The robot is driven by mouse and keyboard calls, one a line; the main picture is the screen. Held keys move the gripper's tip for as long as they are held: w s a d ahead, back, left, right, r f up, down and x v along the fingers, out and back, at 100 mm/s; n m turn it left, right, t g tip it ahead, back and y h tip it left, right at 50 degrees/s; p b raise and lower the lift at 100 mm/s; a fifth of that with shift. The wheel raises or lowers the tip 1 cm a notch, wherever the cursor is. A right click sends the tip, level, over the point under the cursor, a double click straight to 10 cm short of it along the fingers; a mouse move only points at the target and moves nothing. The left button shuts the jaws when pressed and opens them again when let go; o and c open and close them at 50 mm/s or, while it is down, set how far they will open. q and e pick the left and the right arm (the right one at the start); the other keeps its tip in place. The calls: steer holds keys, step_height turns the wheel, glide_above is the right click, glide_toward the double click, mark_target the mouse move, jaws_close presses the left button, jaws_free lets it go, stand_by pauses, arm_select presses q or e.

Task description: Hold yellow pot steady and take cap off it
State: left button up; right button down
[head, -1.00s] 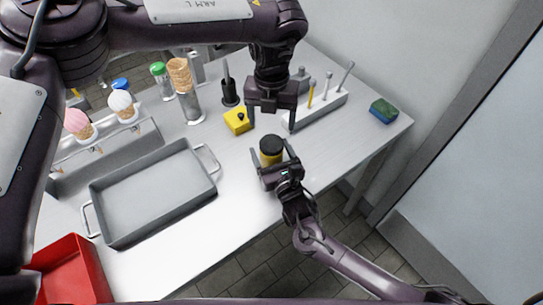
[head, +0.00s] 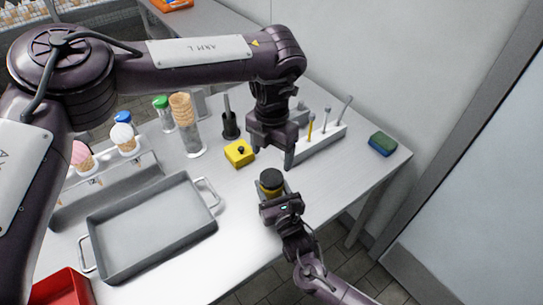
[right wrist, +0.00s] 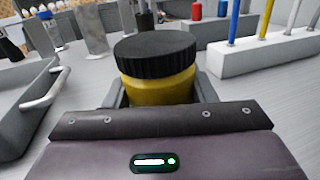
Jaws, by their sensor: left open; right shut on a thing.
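The yellow pot (head: 270,190) stands upright on the table with its black cap (head: 271,177) on. In the right wrist view the yellow pot (right wrist: 160,88) and the ribbed black cap (right wrist: 155,52) fill the middle. My right gripper (head: 275,196) is shut on the pot's yellow body below the cap, one finger on each side; its own body hides the lower part of the pot. My left gripper (head: 270,157) is open and empty, pointing down just above and behind the cap, apart from it.
A yellow block with a black knob (head: 239,154) stands left of my left gripper. A white rack with upright tools (head: 320,143) is behind right. A grey tray (head: 150,230) with handles is at left, and a sponge (head: 383,143) at the right edge.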

mark_target(271, 177)
arm_select(q)
steer(key=m, duration=0.3)
steer(key=shift+f, duration=0.2)
step_height(271, 177, down, 8)
steer(key=shift+r, duration=0.2)
